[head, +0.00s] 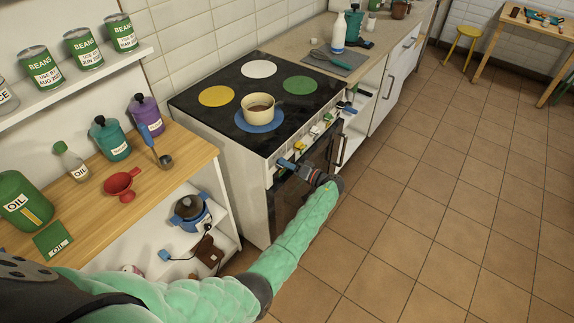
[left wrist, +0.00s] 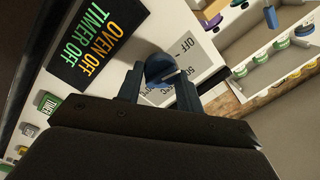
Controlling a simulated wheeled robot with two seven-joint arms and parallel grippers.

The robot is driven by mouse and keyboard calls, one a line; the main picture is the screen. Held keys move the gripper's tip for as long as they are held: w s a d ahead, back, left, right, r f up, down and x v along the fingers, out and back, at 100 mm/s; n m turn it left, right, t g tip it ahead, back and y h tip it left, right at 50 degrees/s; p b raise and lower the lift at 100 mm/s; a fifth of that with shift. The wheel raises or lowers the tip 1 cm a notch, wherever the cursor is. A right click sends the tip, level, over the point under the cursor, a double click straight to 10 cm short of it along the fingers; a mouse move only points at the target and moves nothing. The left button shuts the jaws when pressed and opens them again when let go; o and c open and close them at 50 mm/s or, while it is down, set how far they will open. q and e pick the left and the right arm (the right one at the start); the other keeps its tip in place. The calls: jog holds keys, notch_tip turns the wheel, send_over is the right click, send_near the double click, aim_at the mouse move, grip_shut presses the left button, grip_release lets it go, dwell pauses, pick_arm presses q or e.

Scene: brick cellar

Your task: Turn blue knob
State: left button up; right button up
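The stove (head: 205,120) has a black hob and a row of coloured knobs along its front edge. My left gripper (head: 288,165) reaches the left part of that front panel. In the left wrist view, the blue knob (left wrist: 161,68) sits beside a grey label reading OFF and temperature marks. My left gripper (left wrist: 160,82) is open, with one finger on either side of the knob; firm contact cannot be made out. A black display (left wrist: 95,45) reads OVEN OFF, TIMER OFF. My right gripper is not in view.
A cream pot (head: 258,108) stands on the blue hob plate. Other knobs, including a yellow one (head: 300,147), lie along the panel to the right. A wooden counter (head: 75,215) with bottles and a red funnel (head: 121,184) is at left. The tiled floor (head: 430,210) at right is clear.

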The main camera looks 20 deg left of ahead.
pick_arm(q)
jog(key=c, duration=0.3)
jog(key=shift+c, duration=0.2)
jog(key=shift+f+m+b, duration=0.1)
jog(key=shift+m+b, duration=0.2)
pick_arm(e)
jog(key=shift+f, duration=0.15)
pick_arm(q)
jog(key=m+b, duration=0.1)
jog(key=m, duration=0.3)
jog(key=m+b, duration=0.2)
jog(key=m, duration=0.3)
jog(key=shift+f+m+t+y, duration=0.1)
jog(key=shift+m+t+y, duration=0.2)
jog(key=shift+t, duration=0.1)
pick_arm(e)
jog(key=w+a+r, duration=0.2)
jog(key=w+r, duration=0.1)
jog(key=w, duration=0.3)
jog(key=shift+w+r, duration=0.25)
